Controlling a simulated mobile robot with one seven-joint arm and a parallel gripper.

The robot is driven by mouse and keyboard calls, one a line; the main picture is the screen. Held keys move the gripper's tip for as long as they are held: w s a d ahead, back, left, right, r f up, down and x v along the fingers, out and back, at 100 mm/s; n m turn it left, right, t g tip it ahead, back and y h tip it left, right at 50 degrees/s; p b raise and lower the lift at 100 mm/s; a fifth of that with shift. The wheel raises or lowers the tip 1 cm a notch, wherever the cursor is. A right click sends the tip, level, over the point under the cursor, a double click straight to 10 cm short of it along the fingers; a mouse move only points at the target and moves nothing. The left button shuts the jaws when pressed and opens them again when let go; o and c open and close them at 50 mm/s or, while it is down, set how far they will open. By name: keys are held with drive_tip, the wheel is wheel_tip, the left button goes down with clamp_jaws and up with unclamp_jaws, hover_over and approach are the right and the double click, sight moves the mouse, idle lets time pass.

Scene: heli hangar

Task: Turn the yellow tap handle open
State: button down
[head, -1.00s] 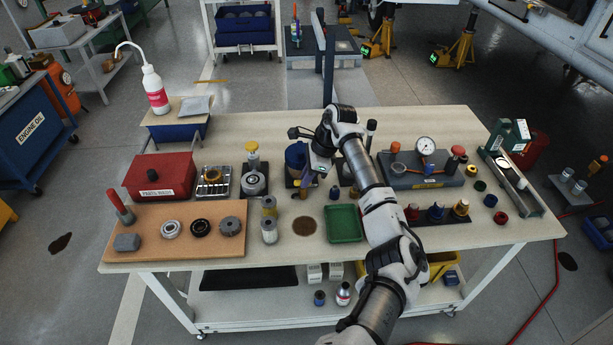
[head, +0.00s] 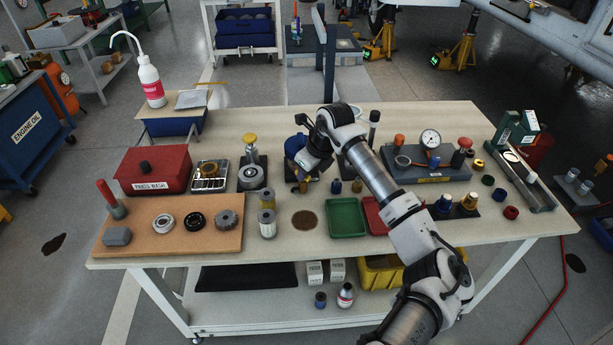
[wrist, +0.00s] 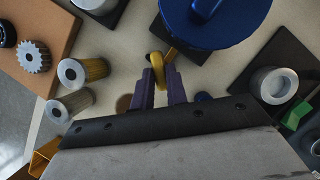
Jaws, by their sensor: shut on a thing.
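The blue drum (head: 294,147) stands near the middle of the bench, partly hidden behind my arm. Its round blue top (wrist: 215,22) fills the upper part of the wrist view. The yellow tap handle (wrist: 157,64) is on the near side of the drum, with a brass-coloured part (wrist: 171,52) beside it. My gripper (wrist: 160,72) has its two purple fingers on either side of the handle and is shut on it. In the head view the gripper (head: 303,184) is low in front of the drum, and its fingers are mostly hidden by my wrist.
Two metal cylinders (head: 267,222) stand left of the gripper. A green tray (head: 346,217) and a red tray (head: 376,214) lie to the right. A yellow-knobbed device (head: 250,170) stands left of the drum. A dark round patch (head: 305,220) marks the bench in front.

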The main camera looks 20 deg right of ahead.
drive_tip(key=m+b, duration=0.1)
drive_tip(key=m+h+b, duration=0.1)
drive_tip(key=m+b, duration=0.1)
drive_tip(key=m+h+b, duration=0.1)
drive_tip(key=m+b, duration=0.1)
drive_tip(key=shift+a+f+t, duration=0.25)
drive_tip(key=shift+t, duration=0.05)
drive_tip(key=m+b, duration=0.2)
drive_tip(key=m+h+b, duration=0.1)
drive_tip(key=m+b, duration=0.1)
drive_tip(key=shift+a+r, duration=0.15)
drive_tip(key=shift+r, duration=0.05)
drive_tip(key=shift+h, duration=0.3)
drive_tip(key=shift+r, duration=0.1)
drive_tip(key=c, duration=1.4)
unclamp_jaws()
drive_tip(key=b+v, duration=0.1)
drive_tip(key=v, duration=1.2)
drive_tip(key=shift+r, duration=0.4)
